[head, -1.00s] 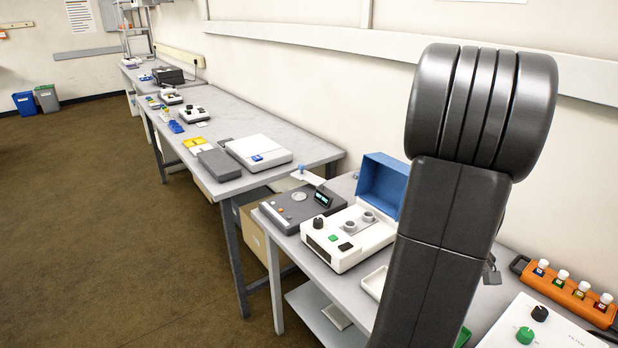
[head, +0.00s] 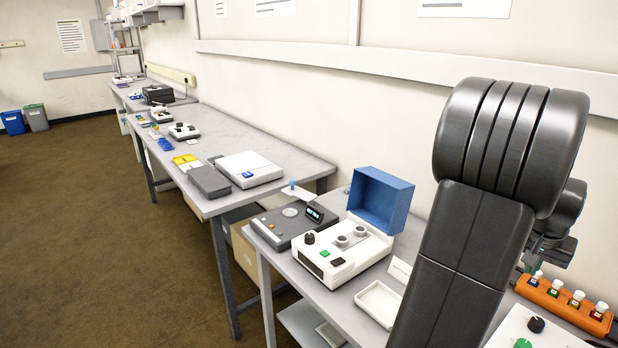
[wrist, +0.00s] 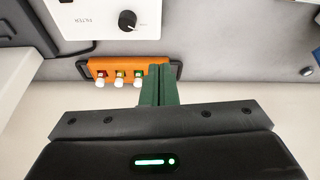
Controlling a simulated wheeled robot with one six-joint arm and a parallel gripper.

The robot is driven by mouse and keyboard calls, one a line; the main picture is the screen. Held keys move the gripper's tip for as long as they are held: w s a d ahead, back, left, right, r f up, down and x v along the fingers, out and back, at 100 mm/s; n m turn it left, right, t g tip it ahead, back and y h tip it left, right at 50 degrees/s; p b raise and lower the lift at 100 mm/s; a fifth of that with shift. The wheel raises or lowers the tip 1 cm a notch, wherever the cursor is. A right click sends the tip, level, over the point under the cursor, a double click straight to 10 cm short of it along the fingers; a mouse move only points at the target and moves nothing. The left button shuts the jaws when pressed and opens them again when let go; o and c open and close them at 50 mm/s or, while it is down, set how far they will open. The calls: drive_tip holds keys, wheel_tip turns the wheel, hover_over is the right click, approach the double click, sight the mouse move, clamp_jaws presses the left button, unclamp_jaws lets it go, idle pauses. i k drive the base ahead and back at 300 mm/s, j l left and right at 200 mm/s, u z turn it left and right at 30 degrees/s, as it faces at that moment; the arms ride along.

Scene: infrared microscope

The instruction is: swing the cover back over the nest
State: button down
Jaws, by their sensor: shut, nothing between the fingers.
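The blue cover (head: 380,197) stands swung open at the back of a white instrument (head: 332,262). The nest, seen as two round grey wells (head: 350,235) on top of that instrument, is uncovered. My gripper (wrist: 160,84) shows its green fingers pressed together with nothing between them, over the orange rack in the wrist view. In the head view it is mostly hidden behind my arm, with a little of it (head: 530,264) showing above the rack, well to the right of the cover. The cover and nest are not in the wrist view.
An orange rack (wrist: 128,69) holds several white-capped vials near a white box (wrist: 115,18) with a black knob. A white tray (head: 379,304) lies right of the instrument. A dark grey unit (head: 283,226) stands at its left. The wall runs behind the bench.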

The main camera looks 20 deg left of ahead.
sight(292, 191)
drive_tip(key=i+j, duration=0.1)
drive_tip(key=j, duration=0.45)
drive_tip(key=i+j+u, duration=0.1)
drive_tip(key=j, duration=0.3)
drive_tip(key=i+j+u, duration=0.1)
drive_tip(key=i+j, duration=0.15)
drive_tip(key=j, duration=0.15)
drive_tip(key=i+j, duration=0.2)
drive_tip(key=j, duration=0.2)
drive_tip(key=i+j+u, duration=0.15)
drive_tip(key=j, duration=0.25)
drive_tip(key=i+j+u, duration=0.1)
drive_tip(key=i+j, duration=0.3)
drive_tip(key=i, duration=0.35)
drive_tip(key=u, duration=0.05)
